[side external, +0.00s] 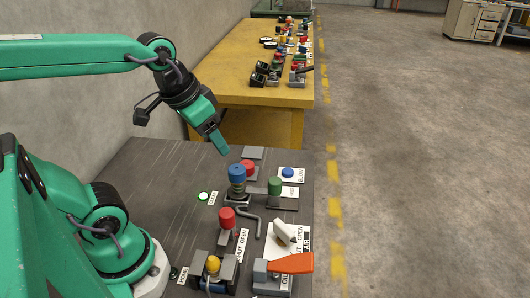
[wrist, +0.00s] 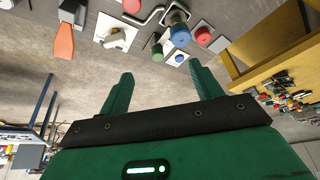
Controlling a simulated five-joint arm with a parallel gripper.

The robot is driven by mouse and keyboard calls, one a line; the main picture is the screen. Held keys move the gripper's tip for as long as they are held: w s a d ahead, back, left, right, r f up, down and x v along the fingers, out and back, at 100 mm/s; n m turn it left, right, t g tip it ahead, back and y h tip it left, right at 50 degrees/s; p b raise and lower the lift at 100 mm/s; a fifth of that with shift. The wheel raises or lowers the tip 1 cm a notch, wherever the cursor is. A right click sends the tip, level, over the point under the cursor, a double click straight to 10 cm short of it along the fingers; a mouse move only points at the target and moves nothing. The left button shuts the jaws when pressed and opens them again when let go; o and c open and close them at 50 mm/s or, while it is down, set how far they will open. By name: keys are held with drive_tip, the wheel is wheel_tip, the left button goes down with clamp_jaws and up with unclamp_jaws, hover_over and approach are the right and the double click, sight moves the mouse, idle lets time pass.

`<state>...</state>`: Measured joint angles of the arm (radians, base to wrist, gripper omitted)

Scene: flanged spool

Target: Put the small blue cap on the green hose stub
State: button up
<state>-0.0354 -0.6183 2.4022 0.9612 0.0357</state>
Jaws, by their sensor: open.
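Two blue pieces are in view, and I cannot tell for sure which is the small blue cap. A small low blue disc (side external: 288,173) sits on a white labelled plate at the bench's right; it also shows in the wrist view (wrist: 179,58). A bigger blue cylinder (side external: 237,170) tops a post left of it, also in the wrist view (wrist: 180,37). The green stub (side external: 274,185) stands upright on a grey base, also in the wrist view (wrist: 157,50). My gripper (side external: 223,150) is above the bench's far part; its fingers (wrist: 162,84) are apart and empty.
Near the blue cylinder stand a red cylinder (side external: 247,166) and a bent grey rod (side external: 250,224). Another red piece (side external: 227,217), an orange handle (side external: 290,263) and a white lever (side external: 284,232) stand nearer the front. A yellow table (side external: 220,88) is behind. The bench's left is mostly clear.

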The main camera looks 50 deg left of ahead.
drive_tip(key=shift+s+d+f+t, duration=0.15)
drive_tip(key=shift+s+d+t, duration=0.1)
drive_tip(key=shift+s, duration=0.25)
drive_tip(key=shift+s+d+f+t, duration=0.15)
drive_tip(key=shift+s+d+t, duration=0.1)
drive_tip(key=shift+s, duration=0.2)
idle(1.2)
